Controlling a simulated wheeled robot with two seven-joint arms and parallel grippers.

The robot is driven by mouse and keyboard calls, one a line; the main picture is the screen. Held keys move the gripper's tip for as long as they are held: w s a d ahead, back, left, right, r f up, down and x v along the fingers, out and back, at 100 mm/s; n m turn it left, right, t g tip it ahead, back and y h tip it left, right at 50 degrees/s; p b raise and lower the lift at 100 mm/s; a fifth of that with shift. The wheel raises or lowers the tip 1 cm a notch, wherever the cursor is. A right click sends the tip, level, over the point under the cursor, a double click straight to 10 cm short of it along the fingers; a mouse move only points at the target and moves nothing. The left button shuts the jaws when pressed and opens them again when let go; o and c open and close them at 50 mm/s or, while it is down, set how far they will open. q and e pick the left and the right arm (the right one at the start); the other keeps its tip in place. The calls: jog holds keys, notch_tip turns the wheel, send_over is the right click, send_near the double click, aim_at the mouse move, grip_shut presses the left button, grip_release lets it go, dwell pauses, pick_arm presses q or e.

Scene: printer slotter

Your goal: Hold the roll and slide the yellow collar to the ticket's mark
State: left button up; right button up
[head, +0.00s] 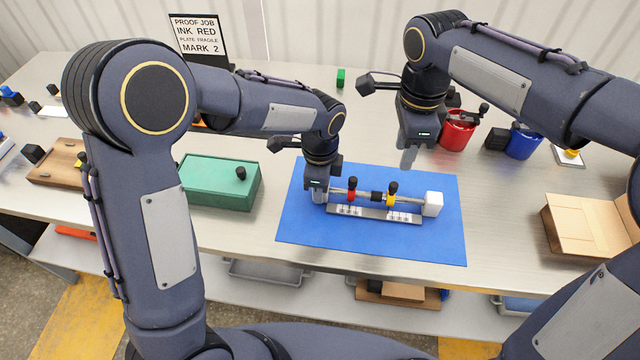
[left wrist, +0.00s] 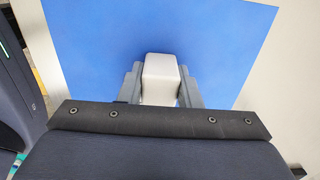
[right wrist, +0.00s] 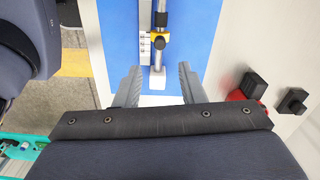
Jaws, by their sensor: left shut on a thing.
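The roll is a silver rod (head: 415,202) with a white end block (head: 433,204). It carries a red collar (head: 351,190), a black middle part (head: 376,196) and a yellow collar (head: 391,200), each collar with a black knob. A marked scale strip (head: 376,214) runs in front. My left gripper (head: 318,192) is shut on the left white end block (left wrist: 159,78). My right gripper (head: 408,160) is open and empty, above and behind the mat; its wrist view shows the yellow collar (right wrist: 159,37) ahead, beyond the fingers. The ticket (head: 199,37) reads INK RED, MARK 2.
The roll stands on a blue mat (head: 300,235). A green box (head: 220,180) is left of it. A red cup (head: 457,130) and a blue cup (head: 523,143) stand behind right. An open cardboard box (head: 590,225) is at the right edge.

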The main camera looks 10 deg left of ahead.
aim_at(395, 184)
jog(key=shift+o, duration=0.3)
jog(key=n, duration=0.6)
jog(key=shift+r, duration=0.35)
jog(key=shift+n, duration=0.7)
notch_tip(395, 184, down, 12)
jog(key=shift+r, duration=0.1)
grip_shut()
jog(key=shift+d, duration=0.1)
